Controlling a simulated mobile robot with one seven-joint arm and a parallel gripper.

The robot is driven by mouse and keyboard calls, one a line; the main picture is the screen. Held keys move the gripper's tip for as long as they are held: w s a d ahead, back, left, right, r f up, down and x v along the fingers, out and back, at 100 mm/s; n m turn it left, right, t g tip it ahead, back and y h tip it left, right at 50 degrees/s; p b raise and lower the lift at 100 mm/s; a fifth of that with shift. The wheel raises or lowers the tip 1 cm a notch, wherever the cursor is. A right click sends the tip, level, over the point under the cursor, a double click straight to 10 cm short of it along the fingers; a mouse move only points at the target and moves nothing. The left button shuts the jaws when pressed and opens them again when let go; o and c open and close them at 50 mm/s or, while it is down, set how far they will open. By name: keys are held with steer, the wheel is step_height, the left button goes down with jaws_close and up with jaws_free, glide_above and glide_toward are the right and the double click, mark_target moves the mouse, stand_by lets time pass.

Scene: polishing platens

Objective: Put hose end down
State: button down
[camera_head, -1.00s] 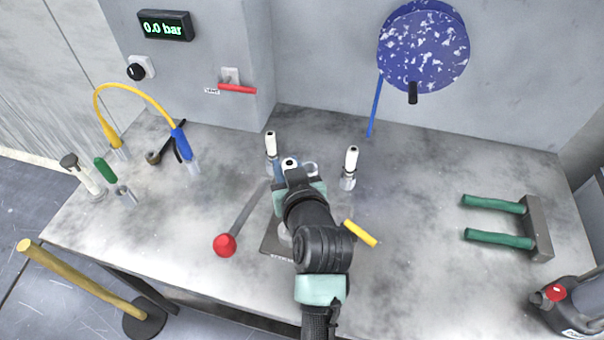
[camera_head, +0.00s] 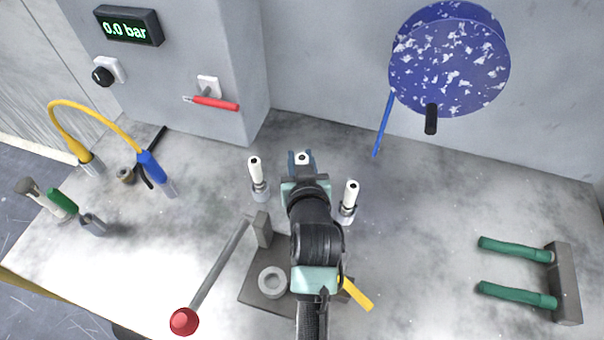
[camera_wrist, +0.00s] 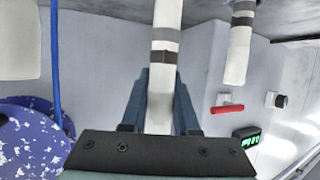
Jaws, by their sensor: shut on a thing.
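My gripper (camera_head: 302,162) is shut on a white rod with dark bands (camera_wrist: 164,70), whose white top shows between the blue-grey fingers in the head view. The rod's far end runs out of the wrist view. A yellow hose (camera_head: 95,106) arches at the far left of the bench. Its blue end (camera_head: 151,166) stands upright in a grey socket, and its yellow end (camera_head: 80,152) stands in another. My gripper is well to the right of both ends. Which part the task calls the hose end is not clear from the frames.
White rods stand left (camera_head: 256,172) and right (camera_head: 351,192) of my gripper. A red-knobbed lever (camera_head: 184,321), a grey ring (camera_head: 272,282) and a yellow handle (camera_head: 357,294) are nearer. Green handles (camera_head: 518,292) lie right. Blue speckled discs (camera_head: 455,65) are at the wall.

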steer(key=shift+f, duration=2.45)
steer(key=shift+f, duration=0.15)
steer(key=c, duration=0.7)
jaws_free()
